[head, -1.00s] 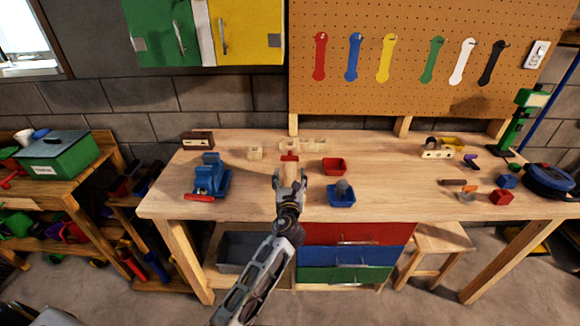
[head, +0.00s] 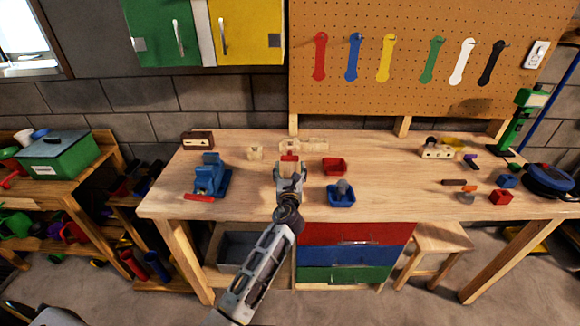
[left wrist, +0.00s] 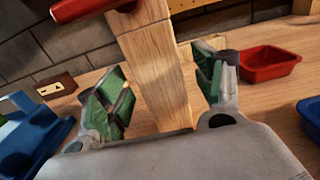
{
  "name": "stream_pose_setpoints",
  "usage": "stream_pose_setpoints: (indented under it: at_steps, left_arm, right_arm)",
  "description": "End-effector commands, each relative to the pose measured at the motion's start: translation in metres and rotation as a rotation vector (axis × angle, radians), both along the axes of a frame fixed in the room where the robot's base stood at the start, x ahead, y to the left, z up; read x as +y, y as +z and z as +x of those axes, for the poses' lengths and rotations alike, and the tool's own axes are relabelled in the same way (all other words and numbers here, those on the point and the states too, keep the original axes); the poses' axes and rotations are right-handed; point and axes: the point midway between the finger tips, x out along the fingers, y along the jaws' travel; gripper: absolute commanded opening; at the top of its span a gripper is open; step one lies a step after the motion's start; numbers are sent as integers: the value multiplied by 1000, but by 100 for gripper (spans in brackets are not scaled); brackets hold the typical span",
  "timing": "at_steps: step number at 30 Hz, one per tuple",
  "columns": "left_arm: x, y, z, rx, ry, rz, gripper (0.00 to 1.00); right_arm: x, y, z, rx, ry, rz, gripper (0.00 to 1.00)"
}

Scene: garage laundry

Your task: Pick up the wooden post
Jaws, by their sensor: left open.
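The wooden post (left wrist: 157,72) stands in the middle of the left wrist view, pale and square-sided, with a red bar (left wrist: 85,8) at its upper left. My left gripper (head: 290,169) is open, with one green-padded finger on each side of the post in the left wrist view. Gaps show between the pads and the post, so it is not gripped. In the head view the gripper hides most of the post. My right gripper is in neither view.
The post is on the workbench (head: 390,190). A blue vise (head: 210,178) is to the left. A red bin (head: 334,166) and a blue bin (head: 341,197) are close on the right. Small wooden blocks (head: 305,145) lie behind.

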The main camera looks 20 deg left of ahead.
Motion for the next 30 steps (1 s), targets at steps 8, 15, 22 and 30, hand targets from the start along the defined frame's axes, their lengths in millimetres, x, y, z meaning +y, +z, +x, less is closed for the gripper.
stream_pose_setpoints:
  at_steps: [8, 15, 22, 30]
  left_arm:
    - [7, 0, 24, 0, 0, 1, 68]
    - [9, 0, 30, 1, 0, 1, 68]
    - [8, 0, 30, 1, 0, 1, 68]
    - [8, 0, 30, 1, 0, 1, 54]
  right_arm:
    - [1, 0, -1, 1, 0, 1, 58]
    - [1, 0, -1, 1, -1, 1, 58]
    - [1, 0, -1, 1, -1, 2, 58]
    - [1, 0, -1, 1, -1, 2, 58]
